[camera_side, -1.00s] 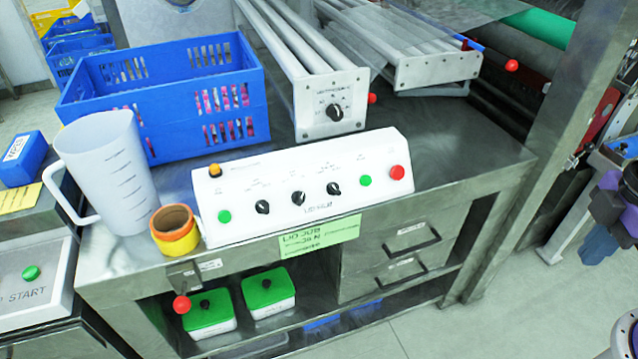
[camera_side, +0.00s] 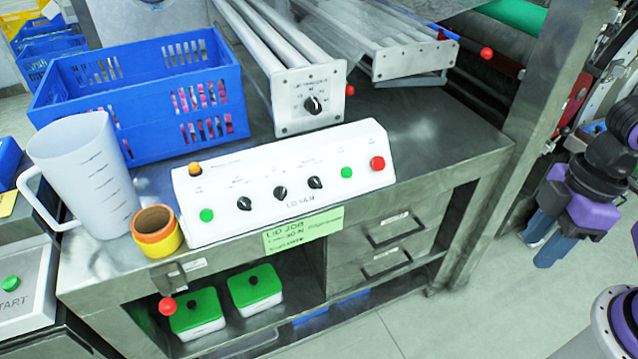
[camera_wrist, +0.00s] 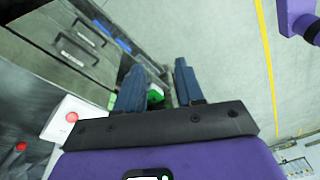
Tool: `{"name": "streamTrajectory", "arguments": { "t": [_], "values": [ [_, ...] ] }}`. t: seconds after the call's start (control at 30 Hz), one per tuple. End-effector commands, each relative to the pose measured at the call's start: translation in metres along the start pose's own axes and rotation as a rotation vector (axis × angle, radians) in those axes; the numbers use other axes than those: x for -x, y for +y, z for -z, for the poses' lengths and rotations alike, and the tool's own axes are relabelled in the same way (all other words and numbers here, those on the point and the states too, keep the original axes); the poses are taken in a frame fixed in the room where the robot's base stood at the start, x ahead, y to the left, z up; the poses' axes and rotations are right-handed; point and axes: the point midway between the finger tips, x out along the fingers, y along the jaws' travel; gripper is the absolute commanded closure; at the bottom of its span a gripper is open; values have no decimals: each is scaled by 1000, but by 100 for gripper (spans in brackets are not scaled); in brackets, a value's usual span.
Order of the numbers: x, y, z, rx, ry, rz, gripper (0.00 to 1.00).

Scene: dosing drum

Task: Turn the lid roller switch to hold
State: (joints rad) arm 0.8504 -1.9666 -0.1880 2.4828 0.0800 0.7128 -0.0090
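A rotary switch with a black knob (camera_side: 313,105) sits on the white end plate (camera_side: 299,122) of the roller unit at the back of the bench. Its labels are too small to read, and I cannot tell its setting. A white control panel (camera_side: 215,222) in front carries three more black knobs, the middle one (camera_side: 280,193) among them. My gripper (camera_side: 538,248) is right of the bench, apart from all switches, pointing down. In the wrist view my gripper (camera_wrist: 158,68) has its two dark fingers apart with nothing between them.
A blue crate (camera_side: 150,85), a measuring jug (camera_side: 85,175) and a yellow-orange roll (camera_side: 156,232) stand on the left. A red ball knob (camera_side: 486,53) juts out near the frame post (camera_side: 545,110) at the back right. The floor (camera_side: 450,325) beside the bench is clear.

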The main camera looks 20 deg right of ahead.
Motion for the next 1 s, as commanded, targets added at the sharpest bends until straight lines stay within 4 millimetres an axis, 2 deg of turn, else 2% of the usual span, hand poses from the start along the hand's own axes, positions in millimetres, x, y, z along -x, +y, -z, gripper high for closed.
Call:
{"name": "streamTrajectory", "arguments": {
  "t": [0.1,0.27,0.5,0.73,1.0],
  "values": [
    [-24,-9,41,-44,92,37,63],
    [-56,-12,95,-125,238,53,63],
    [-101,3,160,-255,457,-13,63],
    [-137,37,199,-347,663,-175,63],
    [-162,83,213,-362,897,-465,63]
  ]
}}
